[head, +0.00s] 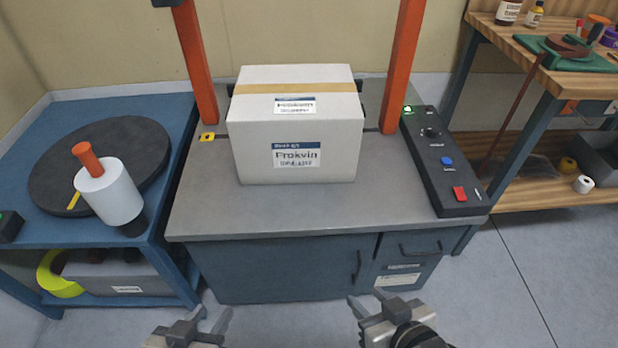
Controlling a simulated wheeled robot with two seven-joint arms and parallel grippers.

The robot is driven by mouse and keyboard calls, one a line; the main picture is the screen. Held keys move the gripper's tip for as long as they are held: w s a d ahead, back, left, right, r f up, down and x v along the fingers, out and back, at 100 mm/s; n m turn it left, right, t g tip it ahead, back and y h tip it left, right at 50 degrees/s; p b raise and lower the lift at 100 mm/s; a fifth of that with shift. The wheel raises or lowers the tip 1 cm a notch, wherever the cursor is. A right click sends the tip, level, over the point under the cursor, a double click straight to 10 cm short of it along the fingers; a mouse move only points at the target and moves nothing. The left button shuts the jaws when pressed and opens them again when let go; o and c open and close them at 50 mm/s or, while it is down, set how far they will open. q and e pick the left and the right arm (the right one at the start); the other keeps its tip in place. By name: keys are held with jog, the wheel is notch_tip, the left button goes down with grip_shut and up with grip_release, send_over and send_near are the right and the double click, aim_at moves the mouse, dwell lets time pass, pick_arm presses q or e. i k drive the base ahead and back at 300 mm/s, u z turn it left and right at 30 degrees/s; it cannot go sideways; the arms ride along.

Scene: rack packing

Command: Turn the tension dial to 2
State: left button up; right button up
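The tension dial (431,133) looks like a round black knob on the sloped black control panel (424,168), at the right of the grey strapping table. Its pointer and numbers are too small to read. My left gripper (213,319) is at the bottom edge, left of centre, in front of the table. Its two fingers stand apart with nothing between them. My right gripper (369,301) is at the bottom edge, right of centre, below and left of the panel. It is also open and empty. Neither gripper touches anything.
The panel also has a lit green light (408,110), a blue button (447,162) and a red switch (460,194). A white carton (297,130) stands between orange posts (197,70). A blue cart (170,115) stands left; a wooden bench (500,45) stands right.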

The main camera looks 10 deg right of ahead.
aim_at(431, 131)
jog(key=u, duration=0.55)
jog(key=k, duration=1.3)
jog(key=z, duration=0.65)
jog(key=k, duration=1.3)
jog(key=z, duration=0.95)
jog(key=i, duration=3.3)
jog(key=u, duration=1.6)
jog(key=i, duration=0.55)
jog(key=u, duration=0.6)
